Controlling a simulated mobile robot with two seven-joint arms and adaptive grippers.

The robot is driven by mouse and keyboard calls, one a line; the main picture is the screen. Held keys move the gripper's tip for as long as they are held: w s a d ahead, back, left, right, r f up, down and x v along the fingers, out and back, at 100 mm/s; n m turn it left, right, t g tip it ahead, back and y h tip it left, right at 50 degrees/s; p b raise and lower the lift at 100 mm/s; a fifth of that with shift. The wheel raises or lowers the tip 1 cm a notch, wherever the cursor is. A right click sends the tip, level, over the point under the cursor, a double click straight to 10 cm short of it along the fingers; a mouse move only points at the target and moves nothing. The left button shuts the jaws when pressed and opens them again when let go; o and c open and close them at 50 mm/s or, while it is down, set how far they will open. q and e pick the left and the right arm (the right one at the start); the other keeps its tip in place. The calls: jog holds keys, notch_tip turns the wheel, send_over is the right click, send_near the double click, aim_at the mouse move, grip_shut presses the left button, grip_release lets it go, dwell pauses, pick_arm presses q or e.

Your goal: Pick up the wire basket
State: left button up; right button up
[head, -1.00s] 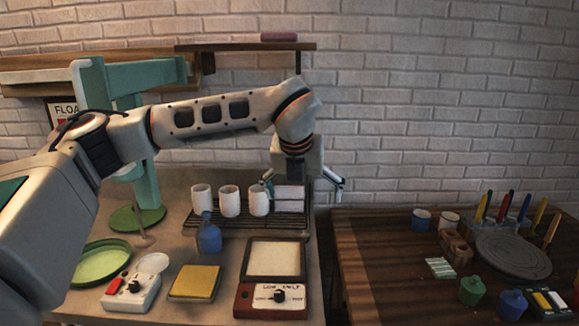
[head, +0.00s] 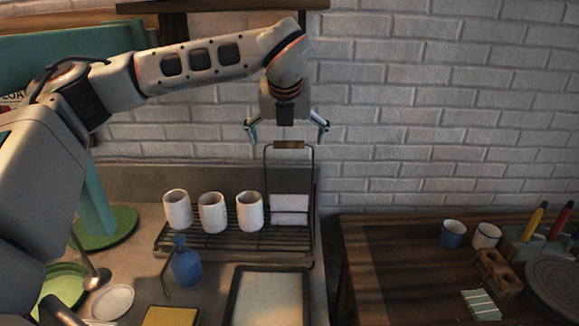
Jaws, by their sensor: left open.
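The wire basket (head: 267,180) stands upright at the right end of the dark rack, with a tall thin wire handle and a brown wooden grip (head: 289,145) on top. A white block-like item (head: 290,208) shows inside or behind its wires; I cannot tell which. My left gripper (head: 287,130) points down just above the wooden grip. Its two fingers are spread wide, one on each side of the handle, and hold nothing. In this view the fingertips appear slightly higher than the grip. My right gripper is not in view.
White cups (head: 212,212) stand on the rack (head: 200,240) left of the basket. A blue bottle (head: 186,263) stands in front. A framed pale panel (head: 268,298) lies nearer. A wooden table (head: 370,260) is to the right, past a gap. A brick wall is behind.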

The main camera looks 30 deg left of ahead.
pick_arm(q)
jog(key=p+x, duration=0.1)
jog(key=x, duration=0.6)
jog(key=shift+w+r, duration=0.15)
jog(key=shift+w, duration=0.05)
jog(key=shift+w+f, duration=0.2)
jog(key=shift+f, duration=0.1)
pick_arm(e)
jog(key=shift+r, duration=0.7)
pick_arm(q)
jog(key=shift+c, duration=0.4)
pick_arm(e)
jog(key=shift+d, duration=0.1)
pick_arm(q)
jog(key=c, duration=1.2)
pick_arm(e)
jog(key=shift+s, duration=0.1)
